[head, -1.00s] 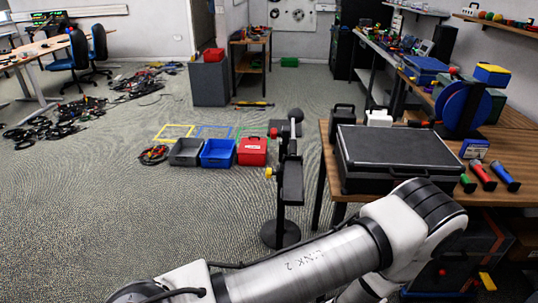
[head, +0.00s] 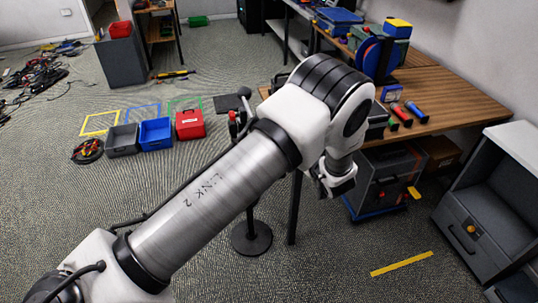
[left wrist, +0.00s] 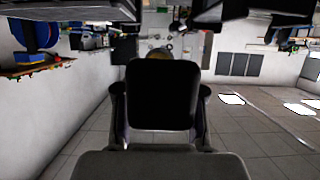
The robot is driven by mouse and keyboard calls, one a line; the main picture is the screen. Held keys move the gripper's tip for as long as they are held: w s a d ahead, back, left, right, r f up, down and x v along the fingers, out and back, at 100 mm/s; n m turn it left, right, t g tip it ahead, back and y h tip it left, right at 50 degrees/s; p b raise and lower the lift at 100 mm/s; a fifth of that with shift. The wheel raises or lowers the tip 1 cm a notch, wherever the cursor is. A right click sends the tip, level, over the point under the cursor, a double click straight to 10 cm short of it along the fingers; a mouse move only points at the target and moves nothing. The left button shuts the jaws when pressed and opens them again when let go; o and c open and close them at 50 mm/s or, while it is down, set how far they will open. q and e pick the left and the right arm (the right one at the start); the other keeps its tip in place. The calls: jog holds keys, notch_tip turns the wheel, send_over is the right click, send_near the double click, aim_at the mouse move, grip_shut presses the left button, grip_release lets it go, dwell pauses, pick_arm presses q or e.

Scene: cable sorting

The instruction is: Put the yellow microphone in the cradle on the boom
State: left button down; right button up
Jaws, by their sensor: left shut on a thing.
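My left arm crosses the head view, but its gripper is mostly hidden there beyond the wrist. In the left wrist view my left gripper (left wrist: 161,95) is shut. A small yellowish edge (left wrist: 160,53) shows just past its black front; it looks like the yellow microphone, mostly hidden. The boom stand has a round dark base (head: 251,238) on the floor and a dark ball end (head: 244,92) on top. My arm covers most of its middle, and I cannot make out the cradle. My right gripper is not in view.
Green, red (head: 401,114) and blue microphones lie on the wooden table (head: 440,100) at right. Grey, blue (head: 156,133) and red (head: 189,124) boxes stand on the floor left of the stand. A grey cabinet (head: 478,225) stands at far right.

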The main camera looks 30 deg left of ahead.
pick_arm(q)
jog(key=s+a, duration=0.1)
jog(key=a, duration=0.2)
jog(key=s+a, duration=0.1)
jog(key=a, duration=0.2)
jog(key=a+f+b, duration=0.1)
jog(key=a, duration=0.2)
jog(key=shift+s+a+f, duration=0.1)
jog(key=shift+s+a, duration=0.15)
jog(key=shift+s, duration=0.15)
jog(key=shift+s+a+f+b, duration=0.1)
jog(key=shift+a+f+b, duration=0.1)
jog(key=shift+a+b, duration=0.1)
notch_tip(320, 180, down, 3)
jog(key=shift+s+r+b, duration=0.1)
jog(key=shift+s+b, duration=0.05)
jog(key=shift+b, duration=1)
jog(key=shift+w+d, duration=0.1)
jog(key=shift+w, duration=0.1)
jog(key=shift+f, duration=0.25)
jog(key=c, duration=0.7)
grip_release()
jog(key=shift+s, duration=0.2)
jog(key=shift+w, duration=0.1)
